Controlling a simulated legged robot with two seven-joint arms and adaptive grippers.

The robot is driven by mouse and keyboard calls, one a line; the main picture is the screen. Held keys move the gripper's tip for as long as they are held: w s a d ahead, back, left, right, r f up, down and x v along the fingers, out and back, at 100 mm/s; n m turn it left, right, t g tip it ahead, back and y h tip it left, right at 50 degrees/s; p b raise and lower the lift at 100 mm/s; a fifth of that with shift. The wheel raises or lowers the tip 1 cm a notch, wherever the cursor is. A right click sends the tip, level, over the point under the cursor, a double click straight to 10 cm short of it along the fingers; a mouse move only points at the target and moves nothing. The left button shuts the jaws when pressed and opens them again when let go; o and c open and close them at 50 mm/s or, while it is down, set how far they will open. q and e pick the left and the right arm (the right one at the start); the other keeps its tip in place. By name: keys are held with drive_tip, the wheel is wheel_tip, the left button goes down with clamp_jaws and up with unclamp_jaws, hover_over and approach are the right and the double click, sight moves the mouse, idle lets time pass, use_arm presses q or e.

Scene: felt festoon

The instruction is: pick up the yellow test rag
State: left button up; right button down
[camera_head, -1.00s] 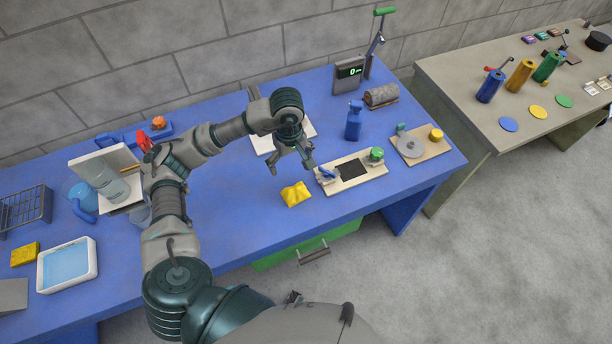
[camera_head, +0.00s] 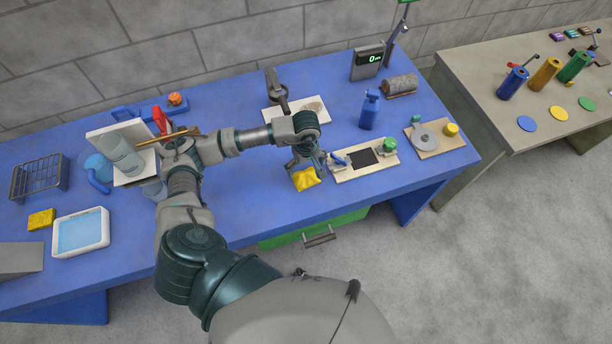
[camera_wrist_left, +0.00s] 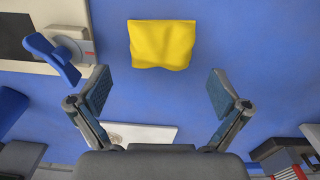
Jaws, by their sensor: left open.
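The yellow test rag (camera_head: 306,179) lies crumpled on the blue table, near its front edge. In the left wrist view the rag (camera_wrist_left: 163,44) is at the top middle, beyond the fingertips and between their lines. My left gripper (camera_head: 306,166) is just above and behind the rag in the head view and partly covers it. In the left wrist view the left gripper (camera_wrist_left: 157,92) is open, its two padded fingers wide apart with nothing between them. I cannot tell how high above the table it is. My right gripper is not in view.
A board with a dark pad (camera_head: 364,158) and a blue-handled tool lies just right of the rag. A blue spray bottle (camera_head: 370,110) stands behind it. A white board (camera_head: 283,117) lies behind my left arm. The blue table (camera_head: 235,213) is clear left of the rag.

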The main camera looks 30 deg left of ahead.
sight(306, 173)
use_arm(q)
wheel_tip(306, 173, down, 4)
drive_tip(key=shift+s+r+p, duration=0.15)
drive_tip(key=shift+r+p, duration=0.05)
drive_tip(key=shift+p, duration=0.1)
drive_tip(key=shift+a+f, duration=0.1)
drive_tip(key=shift+f, duration=0.1)
drive_tip(key=c, duration=1.2)
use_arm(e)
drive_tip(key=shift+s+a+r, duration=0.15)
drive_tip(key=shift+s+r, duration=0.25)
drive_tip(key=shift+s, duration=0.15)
use_arm(q)
drive_tip(key=shift+r, duration=0.1)
